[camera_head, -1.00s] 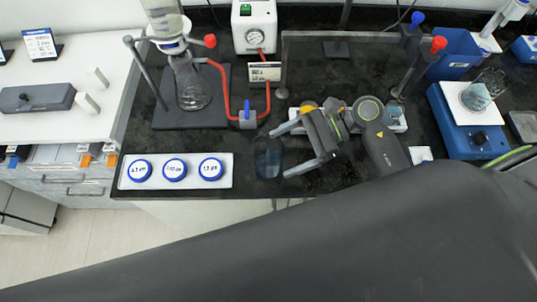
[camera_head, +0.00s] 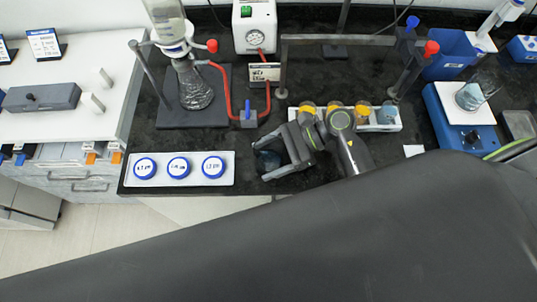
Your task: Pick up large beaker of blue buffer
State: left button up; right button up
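Contact is too small to tell. My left gripper is not in view.
A white tray (camera_head: 226,180) with three blue-rimmed discs is close on the left. A rack (camera_head: 397,126) with small yellow and blue vessels stands behind my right wrist. A flask stand (camera_head: 195,116) with red tubing is behind left. A blue stirrer (camera_head: 455,125) carries another beaker at right.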

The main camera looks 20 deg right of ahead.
jog(key=c, duration=0.8)
jog(key=shift+o, duration=0.2)
jog(key=shift+r, duration=0.15)
